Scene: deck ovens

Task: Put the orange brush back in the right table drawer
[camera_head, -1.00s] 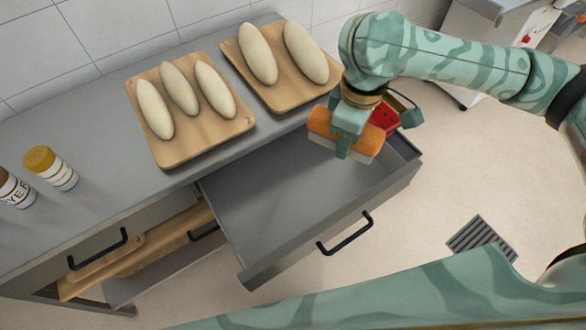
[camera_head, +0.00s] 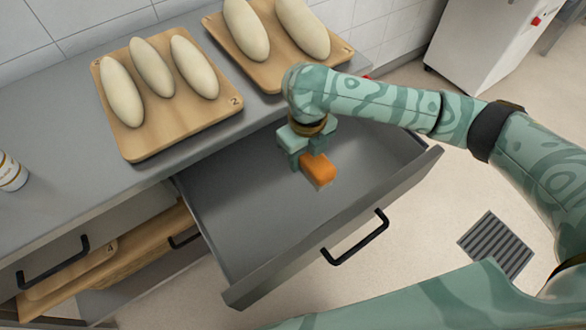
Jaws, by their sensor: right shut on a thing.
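The orange brush (camera_head: 319,171) is held in my right gripper (camera_head: 308,160), over the floor of the open right drawer, away from its walls. I cannot tell whether the brush touches the drawer floor. The gripper hides part of the brush, and its bristles hardly show. The right table drawer (camera_head: 235,222) is pulled out, grey, with a black handle (camera_head: 356,238) on its front; the visible inside is otherwise empty. My left gripper is not in view.
Two wooden boards with pale dough loaves, a left one (camera_head: 190,132) and a right one (camera_head: 268,77), lie on the grey worktop (camera_head: 80,180). A lower opening (camera_head: 130,262) at left holds boards. A jar (camera_head: 10,172) stands at the left edge. A floor grate (camera_head: 495,245) lies right.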

